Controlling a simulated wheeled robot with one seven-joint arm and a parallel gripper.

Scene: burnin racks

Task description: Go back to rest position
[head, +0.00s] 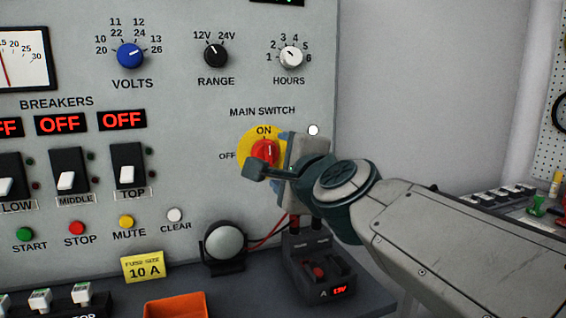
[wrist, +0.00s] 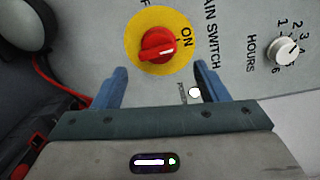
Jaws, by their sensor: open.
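My gripper (wrist: 161,84) is open and empty, its two blue fingers apart in the wrist view. It is in front of the main switch, a red knob (wrist: 158,45) on a yellow disc (wrist: 131,40). In the head view the red knob (head: 264,152) is partly covered by my gripper and wrist, and its pointer is toward ON. In the wrist view the fingertips end short of the knob, with a gap between them and it. My arm reaches in from the right in the head view.
The grey panel carries a blue volts knob (head: 130,56), a range knob (head: 216,56), an hours knob (head: 291,57) and breaker switches reading OFF. A black meter device (head: 318,268), a round grey lamp (head: 225,242) and an orange bin (head: 178,306) are below. Cluttered shelf at right.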

